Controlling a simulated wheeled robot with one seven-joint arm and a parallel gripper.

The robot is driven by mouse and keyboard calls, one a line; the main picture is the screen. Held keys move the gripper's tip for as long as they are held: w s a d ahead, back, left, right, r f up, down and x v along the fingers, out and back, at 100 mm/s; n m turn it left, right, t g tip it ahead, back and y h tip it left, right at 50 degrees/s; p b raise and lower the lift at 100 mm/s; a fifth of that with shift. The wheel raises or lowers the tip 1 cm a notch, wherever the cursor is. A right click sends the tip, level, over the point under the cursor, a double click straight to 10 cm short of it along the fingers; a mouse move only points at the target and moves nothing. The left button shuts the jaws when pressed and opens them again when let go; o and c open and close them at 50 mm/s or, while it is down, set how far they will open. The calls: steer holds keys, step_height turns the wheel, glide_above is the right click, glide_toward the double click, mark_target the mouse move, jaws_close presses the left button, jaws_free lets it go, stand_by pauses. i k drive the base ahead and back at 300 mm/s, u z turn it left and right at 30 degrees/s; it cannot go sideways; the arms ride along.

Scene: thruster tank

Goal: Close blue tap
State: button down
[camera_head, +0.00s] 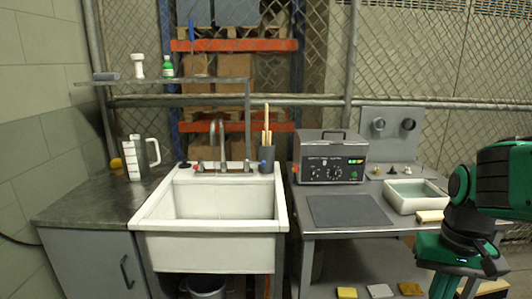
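The white sink (146,222) stands left of centre with a tall grey curved faucet (213,138) at its back. The blue tap (263,167) shows as a small blue-marked end at the right of the faucet, close in front of a dark cup. The red tap (196,168) is at the faucet's left. Whether the blue tap is open or shut is too small to tell, and I cannot make out any water stream. Green and black links of my arm show at the far right, well away from the sink. My gripper is not in view.
A dark cup (267,154) holding wooden sticks stands beside the blue tap. Right of the sink, a table holds a grey control box (330,160), a dark mat (348,211) and a white tray (399,205). A measuring jug (134,160) stands on the left counter. A shelf (185,81) hangs above.

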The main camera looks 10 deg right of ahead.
mark_target(246, 161)
steer(key=i, duration=1.55)
